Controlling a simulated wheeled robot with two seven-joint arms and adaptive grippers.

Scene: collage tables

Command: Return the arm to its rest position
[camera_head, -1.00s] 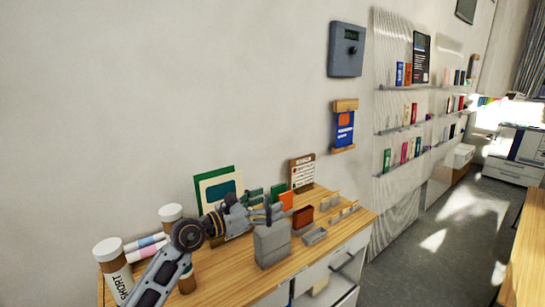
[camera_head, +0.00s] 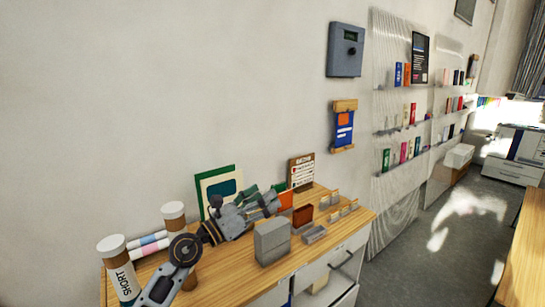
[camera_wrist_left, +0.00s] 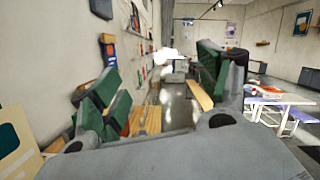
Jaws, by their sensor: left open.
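My left arm comes in at the lower left over the wooden desk top (camera_head: 240,277). My left gripper (camera_head: 272,200) is open, above the back of the desk, behind and left of the grey block (camera_head: 272,242) in the picture. No object shows between its fingers. In the left wrist view the two fingers stand wide apart, with clear space between them (camera_wrist_left: 165,75). Green surfaces show by both fingers there; I cannot tell pads from cards on the left side. My right gripper is not in view.
White-lidded jars (camera_head: 118,268) stand near the arm at left. A green-edged framed card (camera_head: 205,184), a notice board (camera_head: 301,172), an orange-brown box (camera_head: 303,215) and a small grey tray (camera_head: 314,234) stand around the gripper.

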